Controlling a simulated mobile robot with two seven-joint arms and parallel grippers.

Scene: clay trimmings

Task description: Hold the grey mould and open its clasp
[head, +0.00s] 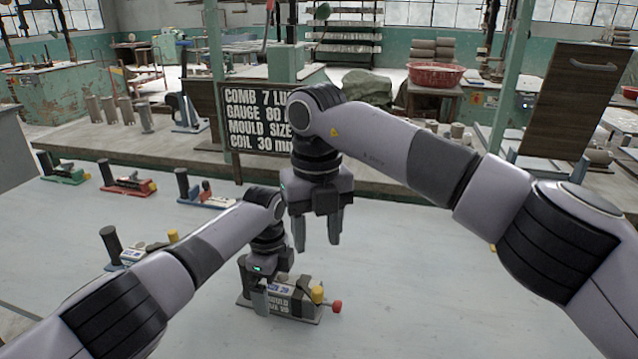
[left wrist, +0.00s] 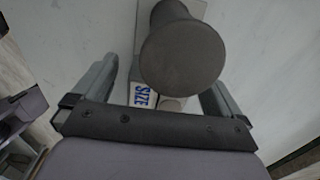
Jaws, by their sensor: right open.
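The grey mould (head: 278,305) lies on the pale table at the front centre, with lettering on its side, a yellow knob (head: 318,294) and a red knob (head: 335,306) at its right end. I cannot tell which part is the clasp. My left gripper (head: 262,300) is down at the mould's left end. In the left wrist view its fingers (left wrist: 160,95) stand apart, with the mould's dark round-topped handle (left wrist: 183,55) by the gap and a label reading SIZE (left wrist: 142,96) below. My right gripper (head: 318,245) is open and empty, above and behind the mould.
Similar moulds stand on the table: green (head: 66,177), red (head: 130,188), blue (head: 208,202) and another (head: 140,253) left of my left arm. A black lettered board (head: 255,120) stands at the table's back. The table right of the grey mould is clear.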

